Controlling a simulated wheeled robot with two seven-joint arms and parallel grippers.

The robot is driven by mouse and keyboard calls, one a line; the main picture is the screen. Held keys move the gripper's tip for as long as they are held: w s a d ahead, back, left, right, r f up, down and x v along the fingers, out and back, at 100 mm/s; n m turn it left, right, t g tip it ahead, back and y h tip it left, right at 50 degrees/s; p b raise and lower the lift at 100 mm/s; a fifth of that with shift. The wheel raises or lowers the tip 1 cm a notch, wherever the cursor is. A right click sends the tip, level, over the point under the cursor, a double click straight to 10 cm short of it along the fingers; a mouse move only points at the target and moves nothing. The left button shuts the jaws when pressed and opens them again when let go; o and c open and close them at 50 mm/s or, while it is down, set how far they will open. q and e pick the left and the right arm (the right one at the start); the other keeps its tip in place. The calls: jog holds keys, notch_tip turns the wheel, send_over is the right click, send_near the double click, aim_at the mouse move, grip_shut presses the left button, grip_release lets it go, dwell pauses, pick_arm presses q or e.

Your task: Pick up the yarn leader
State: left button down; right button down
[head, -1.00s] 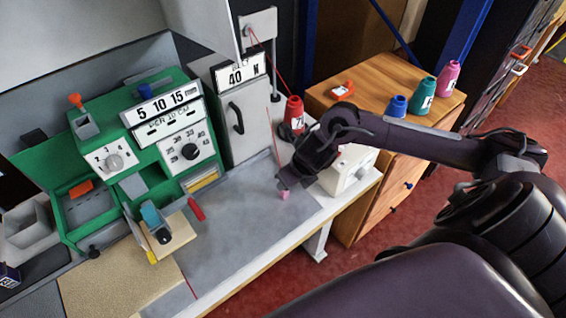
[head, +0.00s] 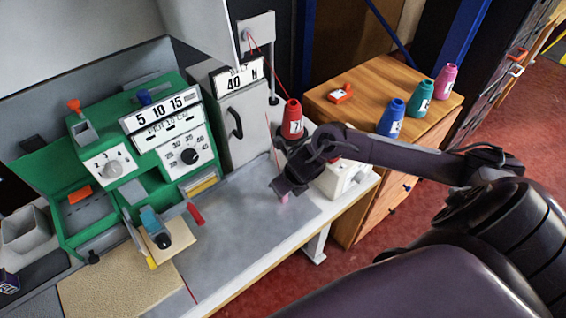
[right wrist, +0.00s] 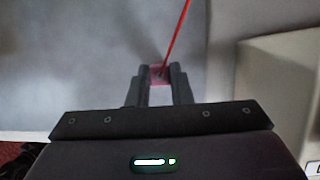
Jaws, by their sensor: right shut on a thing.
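The yarn leader is a small pink block (right wrist: 159,75) with a red yarn running up from it. In the right wrist view it sits between the two fingertips of my right gripper (right wrist: 160,82), which is shut on it. In the head view the pink block (head: 284,199) shows just below my right gripper (head: 281,191), over the grey table top; I cannot tell whether it touches the surface. My left gripper is not in view.
A red yarn cone (head: 292,120) stands behind my right gripper, and a white box (head: 342,180) is close on its right. A green machine (head: 160,150) fills the left. Blue, teal and pink cones stand on the wooden cabinet (head: 365,90). The grey mat (head: 225,230) has clear room.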

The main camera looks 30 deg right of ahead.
notch_tip(320, 180, up, 20)
jog(key=p, duration=0.3)
